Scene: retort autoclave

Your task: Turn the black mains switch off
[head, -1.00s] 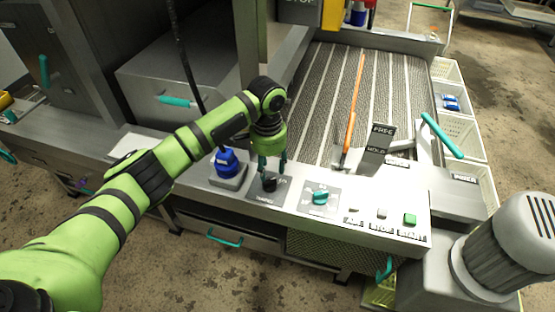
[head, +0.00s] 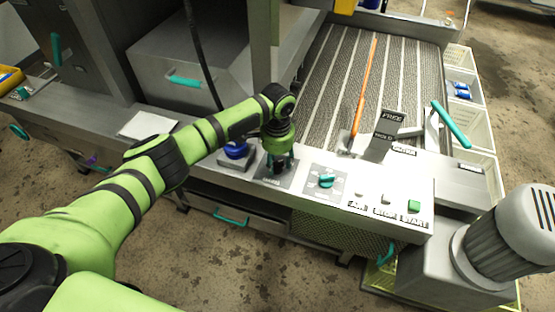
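The black mains switch (head: 279,168) is a small dark knob on a grey plate (head: 264,182) on the front panel of the machine. My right gripper is not in view.
A blue knob (head: 236,150) stands just left of the switch. A teal rotary switch (head: 326,181) is on the right, then several push buttons including green START (head: 414,206). An orange-handled tool (head: 363,92) lies on the conveyor (head: 335,75). A teal lever (head: 451,124) stands at the right.

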